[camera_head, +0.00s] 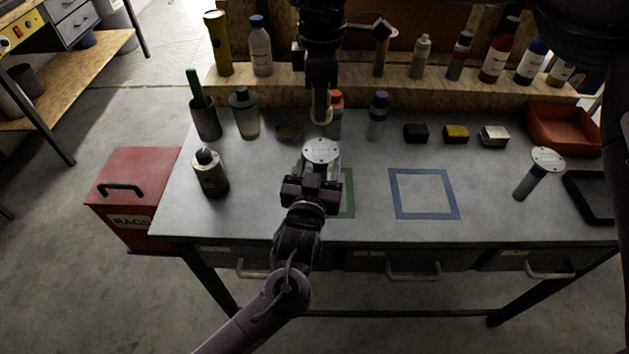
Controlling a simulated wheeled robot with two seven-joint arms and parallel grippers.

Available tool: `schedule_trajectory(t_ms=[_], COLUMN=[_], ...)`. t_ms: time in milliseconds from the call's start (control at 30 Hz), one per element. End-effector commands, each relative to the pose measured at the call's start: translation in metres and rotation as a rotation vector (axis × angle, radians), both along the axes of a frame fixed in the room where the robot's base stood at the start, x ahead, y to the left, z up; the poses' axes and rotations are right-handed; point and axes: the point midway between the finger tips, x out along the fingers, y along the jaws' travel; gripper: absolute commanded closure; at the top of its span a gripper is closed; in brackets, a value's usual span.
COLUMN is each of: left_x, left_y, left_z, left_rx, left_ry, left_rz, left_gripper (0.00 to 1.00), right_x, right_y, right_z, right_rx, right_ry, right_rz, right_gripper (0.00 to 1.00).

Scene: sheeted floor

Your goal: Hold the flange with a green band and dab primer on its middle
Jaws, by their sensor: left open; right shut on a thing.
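A flange with a pale round top plate (321,150) stands upright in front of my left gripper (312,180). Its lower part is mostly hidden by the gripper, and I cannot see its band. My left gripper is open, right at the flange's near side; whether its fingers are around the stem is hidden. My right gripper (321,88) comes down from the top and is shut on a short dauber (321,116) with a pale round end, above and behind the flange plate. A second flange (531,182) with a blue band stands at the right of the bench.
A green tape outline (349,192) lies partly under my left gripper; a blue tape square (424,215) beside it is empty. Bottles, a brush cup (205,122) and small blocks (456,134) line the back. A red tray (562,130) stands at the right.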

Motion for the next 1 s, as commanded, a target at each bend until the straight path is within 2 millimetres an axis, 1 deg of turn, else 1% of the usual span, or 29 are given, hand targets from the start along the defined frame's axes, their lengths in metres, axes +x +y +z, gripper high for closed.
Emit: schedule_trajectory(t_ms=[33,200,500,900,1000], left_x=[0.006,0.017,0.018,0.018,0.018], left_y=[-0.001,-0.003,-0.003,-0.003,-0.003], left_z=[0.000,0.000,0.000,0.000,0.000], left_rx=[0.001,0.001,0.000,0.001,0.001], left_ry=[-0.001,0.001,0.001,0.001,0.001], left_rz=[0.000,0.000,0.000,0.000,0.000], left_gripper=[0.47,0.47,0.47,0.99,1.00], right_x=[0.000,0.000,0.000,0.000,0.000], right_y=[0.000,0.000,0.000,0.000,0.000], right_z=[0.000,0.000,0.000,0.000,0.000], right_rx=[0.000,0.000,0.000,0.000,0.000], right_ry=[0.000,0.000,0.000,0.000,-0.001], right_rz=[0.000,0.000,0.000,0.000,0.000], right_gripper=[0.84,0.84,0.84,0.84,0.84])
